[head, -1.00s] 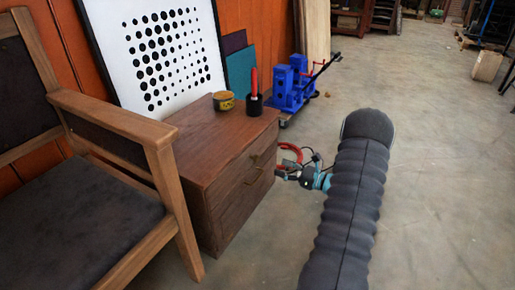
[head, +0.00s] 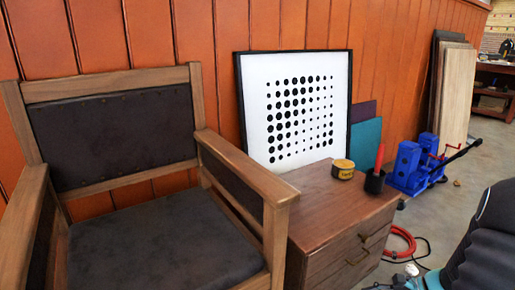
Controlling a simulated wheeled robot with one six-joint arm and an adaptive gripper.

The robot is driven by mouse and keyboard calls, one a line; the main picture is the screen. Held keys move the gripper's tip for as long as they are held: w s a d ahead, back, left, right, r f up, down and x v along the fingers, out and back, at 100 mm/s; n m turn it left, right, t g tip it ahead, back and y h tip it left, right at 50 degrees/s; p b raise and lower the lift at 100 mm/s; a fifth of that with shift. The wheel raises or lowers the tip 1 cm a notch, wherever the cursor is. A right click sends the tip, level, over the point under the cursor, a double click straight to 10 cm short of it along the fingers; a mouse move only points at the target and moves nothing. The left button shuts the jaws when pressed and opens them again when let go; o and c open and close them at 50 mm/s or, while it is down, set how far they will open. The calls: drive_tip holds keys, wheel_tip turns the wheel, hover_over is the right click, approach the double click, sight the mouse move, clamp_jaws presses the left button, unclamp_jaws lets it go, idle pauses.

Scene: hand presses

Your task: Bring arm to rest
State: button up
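My arm (head: 485,250) fills the bottom right corner in a dark grey sleeve. Only a small piece of my gripper (head: 408,276) shows at the bottom edge, left of the sleeve and in front of the wooden drawer cabinet (head: 325,225). Its fingers are cut off or too small to tell open from shut. I cannot tell whether it touches the cabinet.
A wooden armchair (head: 165,235) stands at the left. On the cabinet are a yellow tin (head: 342,169) and a black holder (head: 375,181) with something red. A red hose ring (head: 400,240) lies on the floor. Blue hand presses (head: 408,165) stand behind. Open floor shows at the far right.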

drive_tip(key=s+a+r+n+h+p, duration=0.2)
drive_tip(key=s+a+r+n, duration=0.3)
drive_tip(key=r, duration=0.5)
drive_tip(key=s+a+r+n+t+h+p, duration=0.1)
drive_tip(key=s+a+r+n+h+p, duration=0.2)
drive_tip(key=r, duration=0.8)
drive_tip(key=s+a+r+n+t+h+p, duration=0.1)
drive_tip(key=s+a+r+n+h+p, duration=0.2)
drive_tip(key=s+a+r+n, duration=0.5)
wheel_tip(320, 180, up, 4)
drive_tip(key=shift+f+n+h, duration=0.25)
drive_tip(key=shift+n+h, duration=0.55)
drive_tip(key=shift+h, duration=0.1)
